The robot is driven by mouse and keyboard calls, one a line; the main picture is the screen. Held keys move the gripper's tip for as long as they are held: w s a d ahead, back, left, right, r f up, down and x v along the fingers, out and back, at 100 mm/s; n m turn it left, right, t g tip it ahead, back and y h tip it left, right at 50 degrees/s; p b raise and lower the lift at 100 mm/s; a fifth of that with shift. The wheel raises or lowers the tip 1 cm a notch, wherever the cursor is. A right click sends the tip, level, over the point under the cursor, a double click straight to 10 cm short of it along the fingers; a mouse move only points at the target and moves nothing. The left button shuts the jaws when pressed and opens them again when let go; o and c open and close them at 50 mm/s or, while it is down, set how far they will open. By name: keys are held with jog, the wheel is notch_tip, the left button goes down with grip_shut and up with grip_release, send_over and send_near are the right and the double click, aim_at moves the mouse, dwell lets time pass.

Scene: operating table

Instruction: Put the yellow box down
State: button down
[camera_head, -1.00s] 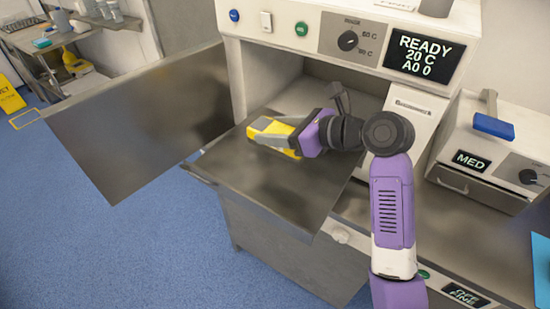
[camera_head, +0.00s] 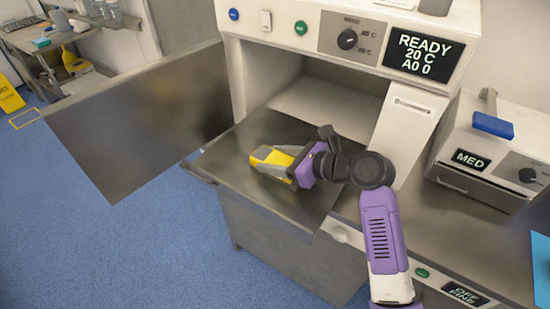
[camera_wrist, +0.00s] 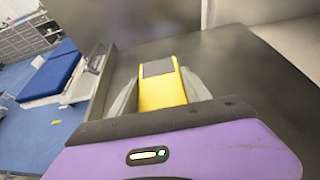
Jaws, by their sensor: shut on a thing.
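The yellow box (camera_head: 271,160) has a grey patch on its top face. In the head view it is over the pulled-out metal tray (camera_head: 275,205) in front of the open chamber. My gripper (camera_head: 284,164) is shut on it, with the fingers on either side. In the wrist view the yellow box (camera_wrist: 161,88) stands between the two grey fingers of my gripper (camera_wrist: 160,92). Whether the box touches the tray or hangs slightly above it I cannot tell. The far end of the box is in view; its underside is hidden.
An open metal door (camera_head: 140,115) stands left of the tray. The chamber (camera_head: 325,105) behind is empty where visible. A display panel (camera_head: 424,54) reads READY. A smaller MED unit (camera_head: 490,155) stands to the right. The front of the tray is bare.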

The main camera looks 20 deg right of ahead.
jog(key=shift+c, duration=2.4)
grip_release()
jog(key=shift+f, duration=0.1)
jog(key=v, duration=1.2)
jog(key=shift+b, duration=0.4)
